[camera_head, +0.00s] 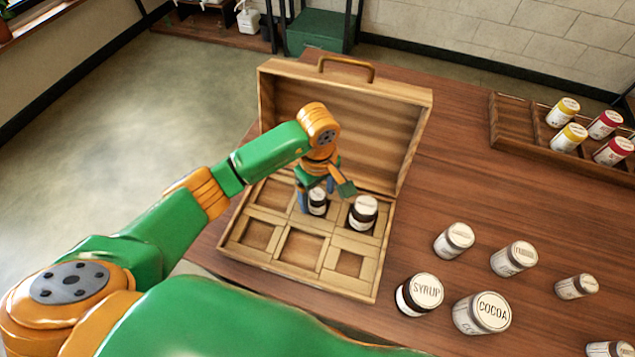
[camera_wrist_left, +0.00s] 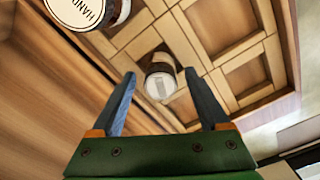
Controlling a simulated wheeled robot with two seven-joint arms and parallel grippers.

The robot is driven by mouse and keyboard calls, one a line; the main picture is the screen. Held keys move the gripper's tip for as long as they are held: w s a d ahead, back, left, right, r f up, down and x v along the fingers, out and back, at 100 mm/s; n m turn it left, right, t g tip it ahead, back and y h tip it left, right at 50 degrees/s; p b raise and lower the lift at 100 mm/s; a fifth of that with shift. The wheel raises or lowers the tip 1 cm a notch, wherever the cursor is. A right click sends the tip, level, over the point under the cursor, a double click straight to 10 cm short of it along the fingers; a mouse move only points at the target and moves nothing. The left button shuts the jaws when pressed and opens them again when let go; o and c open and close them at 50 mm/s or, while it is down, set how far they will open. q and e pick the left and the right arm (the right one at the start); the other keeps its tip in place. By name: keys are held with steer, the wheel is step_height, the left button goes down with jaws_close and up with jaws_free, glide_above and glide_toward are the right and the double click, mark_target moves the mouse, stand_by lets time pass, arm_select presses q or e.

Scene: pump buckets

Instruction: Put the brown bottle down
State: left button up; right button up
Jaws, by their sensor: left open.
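A brown bottle (camera_head: 317,203) with a pale lid stands in the back-row middle compartment of the wooden case (camera_head: 378,272). In the left wrist view the bottle (camera_wrist_left: 160,84) shows between the two fingers, with a gap on each side. My left gripper (camera_head: 318,193) is open around it, fingers pointing down. A second, larger brown bottle (camera_head: 363,214) with a white lid stands in the back compartment to its right. My right gripper is out of view.
The case's raised lid (camera_head: 400,130) stands close behind my gripper. The front compartments (camera_head: 302,247) look empty. Several jars, including a syrup jar (camera_head: 417,295) and a cocoa jar (camera_head: 482,313), stand to the right. A tray (camera_head: 510,135) of yellow- and red-capped jars is at the far right.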

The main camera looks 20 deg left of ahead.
mark_target(318, 194)
arm_select(q)
step_height(318, 194, up, 10)
steer(key=shift+r+b, duration=0.1)
steer(key=shift+b, duration=0.25)
steer(key=shift+r, duration=0.45)
